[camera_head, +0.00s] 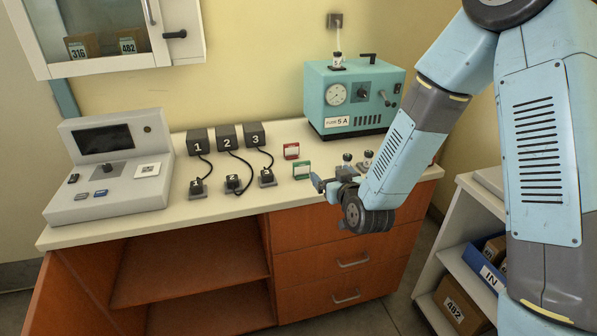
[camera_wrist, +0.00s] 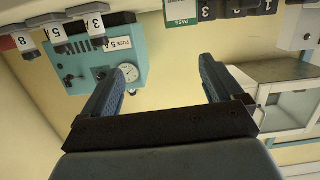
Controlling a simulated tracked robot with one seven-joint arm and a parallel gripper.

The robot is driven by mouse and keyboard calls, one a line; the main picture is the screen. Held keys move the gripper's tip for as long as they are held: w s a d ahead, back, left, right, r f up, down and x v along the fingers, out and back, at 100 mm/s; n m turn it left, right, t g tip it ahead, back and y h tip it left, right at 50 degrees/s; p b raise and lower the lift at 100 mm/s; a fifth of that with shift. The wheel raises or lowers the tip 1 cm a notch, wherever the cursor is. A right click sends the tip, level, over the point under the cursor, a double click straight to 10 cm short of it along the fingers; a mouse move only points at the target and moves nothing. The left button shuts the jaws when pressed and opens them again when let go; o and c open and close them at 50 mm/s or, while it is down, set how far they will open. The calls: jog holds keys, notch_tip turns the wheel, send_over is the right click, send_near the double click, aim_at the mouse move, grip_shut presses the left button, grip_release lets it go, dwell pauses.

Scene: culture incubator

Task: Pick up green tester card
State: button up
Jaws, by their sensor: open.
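The green tester card (camera_head: 301,169) is a small card with a white label, on the white counter in front of the teal incubator. It also shows at the top edge of the wrist view (camera_wrist: 180,13), partly cut off, with "PASS" on it. My gripper (camera_head: 322,184) is just right of and nearer than the card in the head view. In the wrist view my gripper (camera_wrist: 161,75) is open, its two blue fingers wide apart with nothing between them. The card lies beyond the fingertips, apart from them.
A red card (camera_head: 291,150) lies behind the green one. Black numbered blocks (camera_head: 226,137) with cables stand to the left, beside a grey console (camera_head: 110,165). The teal incubator (camera_head: 352,97) stands behind. Small numbered items (camera_head: 347,160) sit close to my gripper. The counter's front edge is near.

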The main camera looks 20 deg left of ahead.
jog(key=t+y, duration=0.1)
jog(key=t, duration=0.1)
send_near(302, 165)
jog(key=shift+w+a+f, duration=0.1)
jog(key=shift+w+a, duration=0.9)
jog(key=shift+d+x, duration=0.15)
jog(key=shift+x, duration=1.2)
jog(key=shift+d+x, duration=0.15)
jog(key=shift+x, duration=1.2)
jog(key=shift+w, duration=0.15)
jog(key=shift+c, duration=0.3)
jog(key=c, duration=1.1)
